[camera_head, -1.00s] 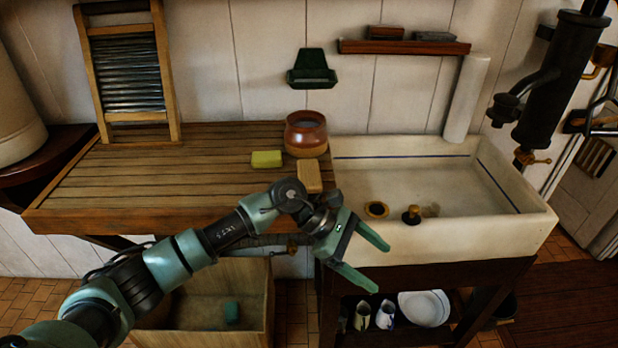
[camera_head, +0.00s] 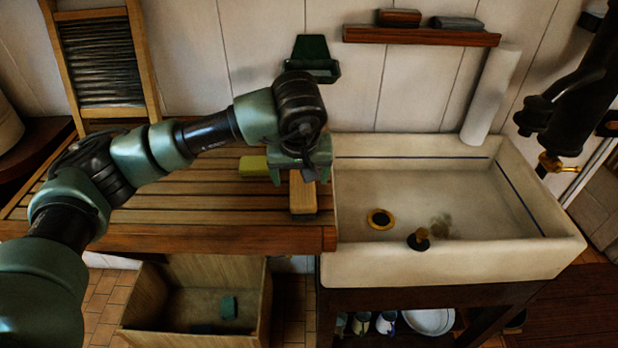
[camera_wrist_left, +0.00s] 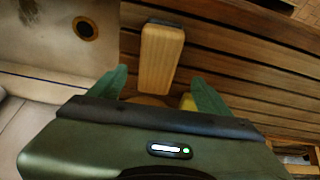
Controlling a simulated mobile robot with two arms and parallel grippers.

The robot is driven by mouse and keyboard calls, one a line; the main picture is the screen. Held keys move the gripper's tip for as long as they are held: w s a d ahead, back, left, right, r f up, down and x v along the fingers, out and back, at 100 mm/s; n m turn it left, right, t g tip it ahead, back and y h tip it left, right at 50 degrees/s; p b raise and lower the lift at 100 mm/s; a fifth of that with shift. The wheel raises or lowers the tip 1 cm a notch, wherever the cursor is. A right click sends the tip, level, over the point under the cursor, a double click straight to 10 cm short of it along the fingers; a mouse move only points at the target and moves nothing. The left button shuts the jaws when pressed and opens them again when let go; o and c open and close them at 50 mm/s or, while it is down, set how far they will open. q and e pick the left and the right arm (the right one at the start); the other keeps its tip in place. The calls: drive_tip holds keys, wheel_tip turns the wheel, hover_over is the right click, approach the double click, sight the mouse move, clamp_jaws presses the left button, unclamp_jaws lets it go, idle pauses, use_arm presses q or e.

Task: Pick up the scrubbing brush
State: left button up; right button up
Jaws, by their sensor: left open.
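The scrubbing brush (camera_head: 303,196) looks like a pale wooden block lying on the slatted wooden drainboard, close to the sink's left wall. My left gripper (camera_head: 299,172) points down over the board at the brush's far end and hides part of it. In the left wrist view, the brush (camera_wrist_left: 162,60) lies ahead of the gap between the two green fingers (camera_wrist_left: 160,86), with a dark strip along its end. The left gripper is open and empty. I cannot tell how high the fingertips are above the board. My right gripper is not in view.
A yellow-green block (camera_head: 253,165) lies just left of the gripper. A washboard (camera_head: 100,62) leans at the back left. The brown pot is hidden behind my gripper.

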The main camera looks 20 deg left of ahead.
sight(302, 185)
use_arm(q)
drive_tip(key=shift+w+a, duration=0.15)
drive_tip(key=shift+w, duration=0.05)
wheel_tip(302, 185, down, 2)
drive_tip(key=shift+f+p, duration=0.1)
drive_tip(key=shift+p, duration=0.75)
drive_tip(key=p+x, duration=0.1)
drive_tip(key=x, duration=0.2)
drive_tip(key=p+x, duration=0.1)
drive_tip(key=x, duration=0.1)
drive_tip(key=shift+w+d+p, duration=0.15)
drive_tip(key=shift+d+p, duration=0.15)
drive_tip(key=c, duration=1.6)
drive_tip(key=shift+r+b, duration=0.4)
drive_tip(key=shift+r, duration=0.25)
wheel_tip(302, 185, up, 19)
drive_tip(key=b, duration=0.5)
drive_tip(key=shift+b, duration=0.3)
